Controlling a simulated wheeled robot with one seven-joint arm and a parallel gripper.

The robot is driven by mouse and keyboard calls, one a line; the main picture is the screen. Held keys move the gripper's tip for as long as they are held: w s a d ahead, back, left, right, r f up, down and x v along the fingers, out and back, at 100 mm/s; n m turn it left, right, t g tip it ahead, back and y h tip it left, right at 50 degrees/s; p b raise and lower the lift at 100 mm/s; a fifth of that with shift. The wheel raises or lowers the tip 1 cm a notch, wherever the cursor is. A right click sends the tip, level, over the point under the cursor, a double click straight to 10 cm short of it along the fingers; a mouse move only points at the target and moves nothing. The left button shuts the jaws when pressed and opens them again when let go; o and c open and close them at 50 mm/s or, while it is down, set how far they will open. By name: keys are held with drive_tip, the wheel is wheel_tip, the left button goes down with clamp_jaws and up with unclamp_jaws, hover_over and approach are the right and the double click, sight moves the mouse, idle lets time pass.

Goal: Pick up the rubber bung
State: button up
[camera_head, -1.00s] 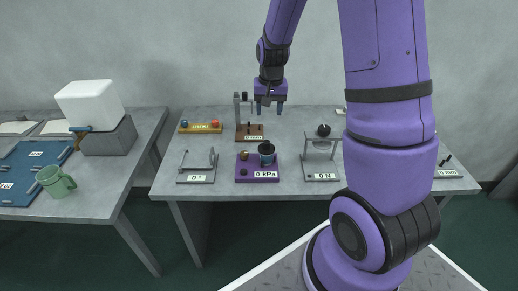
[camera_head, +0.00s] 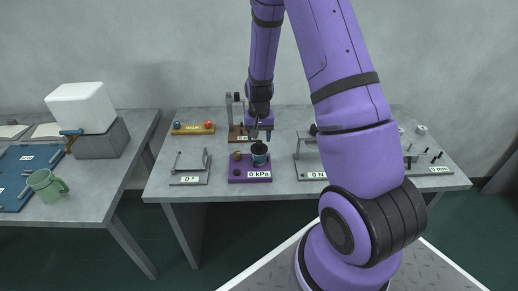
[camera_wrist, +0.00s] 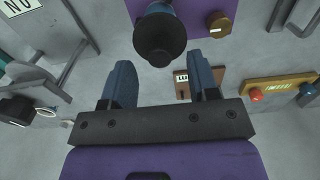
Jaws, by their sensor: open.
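A black, round, tapered piece that looks like the rubber bung (camera_wrist: 160,40) shows at the top of the wrist view. It sits on a blue vessel on the purple 0 kPa base (camera_head: 236,177); in the head view it is the dark top of that vessel (camera_head: 259,158). My gripper (camera_wrist: 160,66) is open and empty, its two blue fingers spread wide. The bung appears just beyond the fingertips, centred across the gap. In the head view my gripper (camera_head: 262,133) hangs above and slightly behind the vessel, pointing down.
A brown-based stand (camera_head: 238,138) rises close beside my gripper. An orange board with coloured balls (camera_head: 193,129) lies to the left. Grey fixtures stand left (camera_head: 189,179) and right (camera_head: 311,174) of the purple base. My arm hides part of the table.

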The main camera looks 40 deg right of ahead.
sight(259, 142)
drive_tip(key=shift+f, duration=1.7)
drive_tip(key=c, duration=1)
drive_tip(key=shift+r, duration=0.15)
